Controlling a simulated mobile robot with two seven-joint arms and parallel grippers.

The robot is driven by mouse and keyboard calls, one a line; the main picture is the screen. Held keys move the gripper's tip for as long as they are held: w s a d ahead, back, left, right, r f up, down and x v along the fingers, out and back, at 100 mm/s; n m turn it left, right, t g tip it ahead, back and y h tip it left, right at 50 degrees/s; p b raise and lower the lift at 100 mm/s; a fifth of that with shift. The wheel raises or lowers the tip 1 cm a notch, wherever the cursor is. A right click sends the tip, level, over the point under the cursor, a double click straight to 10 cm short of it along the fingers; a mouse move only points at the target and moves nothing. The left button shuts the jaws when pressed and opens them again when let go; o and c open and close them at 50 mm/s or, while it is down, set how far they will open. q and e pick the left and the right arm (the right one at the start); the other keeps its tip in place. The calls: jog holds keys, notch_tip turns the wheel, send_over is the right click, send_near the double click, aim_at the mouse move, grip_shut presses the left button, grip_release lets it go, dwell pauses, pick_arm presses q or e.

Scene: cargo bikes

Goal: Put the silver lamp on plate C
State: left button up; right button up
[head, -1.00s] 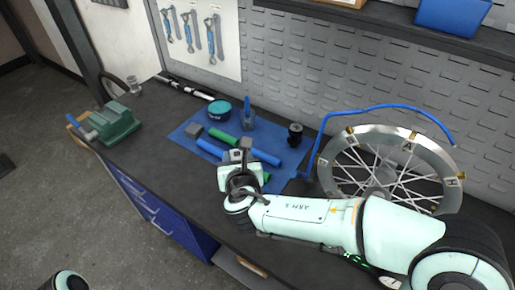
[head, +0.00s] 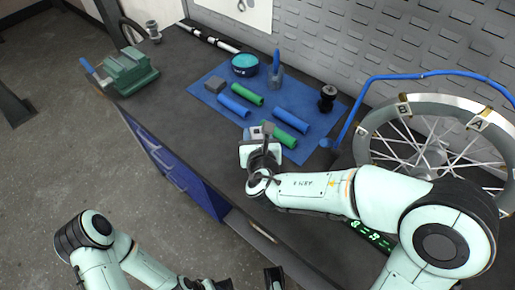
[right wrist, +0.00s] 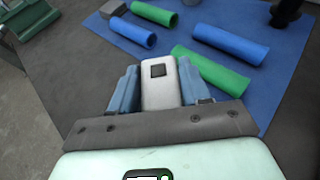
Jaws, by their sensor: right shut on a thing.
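The silver lamp (right wrist: 158,88), a small pale block with a dark square on it, is between the blue-padded fingers of my right gripper (right wrist: 158,92) in the right wrist view. In the head view my right gripper (head: 258,145) is shut on it near the front edge of the blue mat; its height above the bench is hard to tell. Letter plates sit on the wheel's rim: plate A (head: 478,124) and plate B (head: 403,110). I cannot make out a plate lettered C. My left gripper (head: 248,282) is at the bottom edge, partly cut off, its dark fingers apart and empty.
The spoked wheel (head: 395,118) stands at right, with a blue hose (head: 420,75) above it. Several blue and green tubes, a grey block (head: 214,85), a teal tin (head: 245,64) and a black part (head: 327,97) are on the mat. A green vise (head: 128,70) is at left.

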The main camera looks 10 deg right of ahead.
jog(key=shift+f+b, duration=0.65)
jog(key=shift+f, duration=1.9)
jog(key=shift+f, duration=0.2)
jog(key=o, duration=1.1)
jog(key=shift+r, duration=0.1)
